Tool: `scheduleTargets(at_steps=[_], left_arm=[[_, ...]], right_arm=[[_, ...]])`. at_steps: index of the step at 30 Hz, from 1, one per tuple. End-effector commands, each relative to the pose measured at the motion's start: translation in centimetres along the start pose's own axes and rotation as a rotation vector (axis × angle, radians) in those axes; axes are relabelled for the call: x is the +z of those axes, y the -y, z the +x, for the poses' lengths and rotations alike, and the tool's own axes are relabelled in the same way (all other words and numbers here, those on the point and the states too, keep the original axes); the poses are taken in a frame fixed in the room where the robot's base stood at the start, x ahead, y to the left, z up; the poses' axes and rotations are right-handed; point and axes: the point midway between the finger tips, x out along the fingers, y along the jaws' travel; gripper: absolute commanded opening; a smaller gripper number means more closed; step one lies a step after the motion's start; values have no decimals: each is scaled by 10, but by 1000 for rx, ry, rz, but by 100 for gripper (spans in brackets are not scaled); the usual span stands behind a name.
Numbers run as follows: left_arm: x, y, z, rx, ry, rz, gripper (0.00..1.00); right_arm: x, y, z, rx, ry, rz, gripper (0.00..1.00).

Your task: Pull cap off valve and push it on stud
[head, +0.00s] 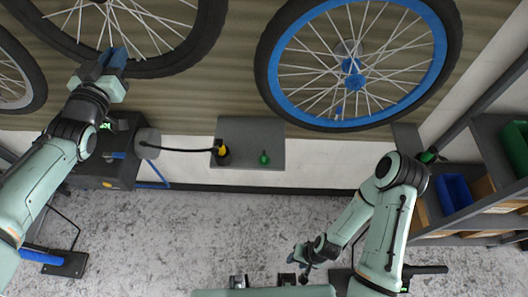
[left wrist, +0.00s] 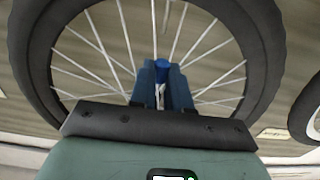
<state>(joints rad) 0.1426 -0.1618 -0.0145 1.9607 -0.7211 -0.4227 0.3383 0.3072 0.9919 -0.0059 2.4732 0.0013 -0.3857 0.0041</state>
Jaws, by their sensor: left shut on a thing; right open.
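My left gripper (head: 115,58) is up at the lower rim of the dark wheel (head: 120,30) at the upper left. My right gripper (head: 303,265) is open and low, near the bottom of the head view, away from the wheels. I cannot clearly identify the stud.
A grey panel (head: 250,130) below the wheels carries a green knob-like piece (head: 264,158) and a yellow-and-black fitting (head: 222,152) with a black hose. A blue-rimmed wheel (head: 437,50) hangs at the right. Shelves with a blue bin (head: 455,193) stand far right. The grey floor is mostly clear.

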Motion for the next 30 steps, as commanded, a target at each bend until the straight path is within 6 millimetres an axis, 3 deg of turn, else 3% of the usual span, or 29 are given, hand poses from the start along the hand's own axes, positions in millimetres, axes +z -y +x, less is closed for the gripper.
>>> scheduleTargets(at_steps=[15, 30], left_arm=[[0, 0, -51, 0, -1, 0, 0], [0, 0, -56, 0, 0, -1, 0]], right_arm=[[4, -4, 9, 2, 6, 2, 43], [4, -5, 9, 2, 6, 2, 43]])
